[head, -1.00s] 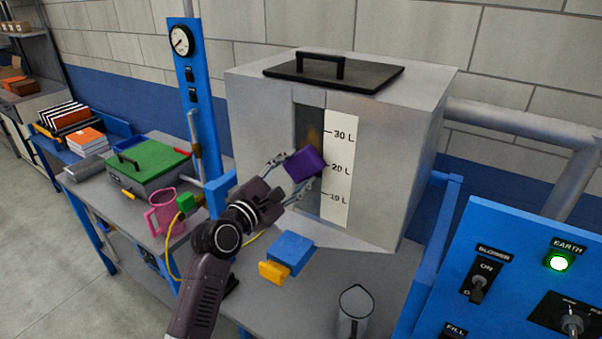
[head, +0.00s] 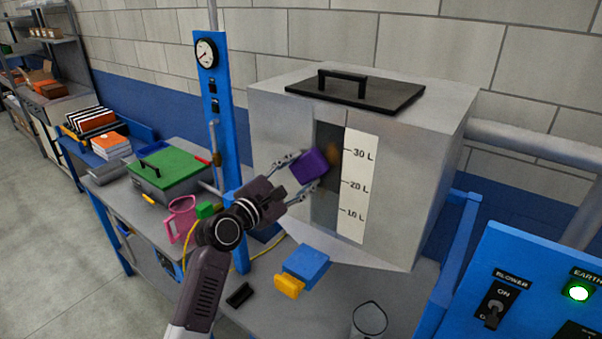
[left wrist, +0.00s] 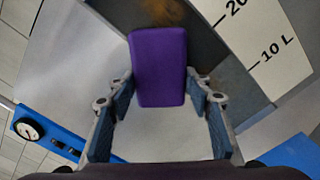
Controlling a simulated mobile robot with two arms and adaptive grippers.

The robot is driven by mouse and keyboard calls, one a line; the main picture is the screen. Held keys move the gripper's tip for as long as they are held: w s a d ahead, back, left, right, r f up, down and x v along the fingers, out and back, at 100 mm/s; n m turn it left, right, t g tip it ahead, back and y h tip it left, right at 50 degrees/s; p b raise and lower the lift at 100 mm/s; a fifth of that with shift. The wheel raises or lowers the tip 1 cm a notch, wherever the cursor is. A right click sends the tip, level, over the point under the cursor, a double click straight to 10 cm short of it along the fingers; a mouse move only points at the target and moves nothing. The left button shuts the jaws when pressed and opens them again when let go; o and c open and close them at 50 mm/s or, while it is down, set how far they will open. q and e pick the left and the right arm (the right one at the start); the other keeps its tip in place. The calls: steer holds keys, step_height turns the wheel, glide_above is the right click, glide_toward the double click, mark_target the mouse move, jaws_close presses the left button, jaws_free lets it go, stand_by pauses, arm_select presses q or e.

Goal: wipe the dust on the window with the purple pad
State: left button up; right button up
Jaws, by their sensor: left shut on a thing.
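My left gripper (head: 306,171) is shut on the purple pad (head: 310,166) and holds it at the left edge of the tank's dark upright window (head: 327,205). The pad also shows between the fingertips in the left wrist view (left wrist: 158,68). I cannot tell whether it touches the glass. Brown dust (head: 333,153) shows on the window just right of the pad, near the 30 L mark. The pad hides part of the window. My right gripper is not in view.
A white litre scale (head: 357,190) runs along the window's right side. A black handled lid (head: 355,90) lies on the tank. A blue block with a yellow end (head: 305,264) and a clear jug (head: 369,320) stand below. A blue gauge post (head: 215,110) rises at left.

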mark_target(303, 161)
arm_select(q)
steer(key=shift+s+d+r+p, duration=0.3)
steer(key=shift+s+d+p, duration=0.15)
steer(key=shift+d+p, duration=0.3)
steer(key=shift+s+d+p, duration=0.6)
steer(key=shift+s+d, duration=0.05)
steer(key=shift+d, duration=0.2)
steer(key=shift+s+d+f, duration=0.1)
steer(key=shift+s+d, duration=0.55)
steer(key=shift+d, duration=0.35)
steer(key=shift+s+d+f, duration=0.1)
steer(key=shift+s+d, duration=0.55)
steer(key=shift+d, duration=0.3)
steer(key=shift+w+r, duration=0.1)
steer(key=shift+r, duration=0.75)
steer(key=shift+a+r, duration=0.15)
steer(key=shift+r, duration=0.25)
steer(key=shift+w+a+r, duration=0.2)
steer(key=shift+w+a, duration=0.9)
steer(key=shift+a, duration=0.3)
steer(key=shift+w+a+r, duration=0.1)
steer(key=shift+a+r, duration=0.05)
steer(key=shift+a, duration=0.15)
steer(key=shift+w+a+f+b, duration=0.1)
steer(key=shift+w+a+b, duration=0.15)
steer(key=shift+w+a, duration=0.5)
steer(key=shift+w+a+f+b, duration=0.15)
steer(key=shift+w+a, duration=0.25)
steer(key=shift+a, duration=0.55)
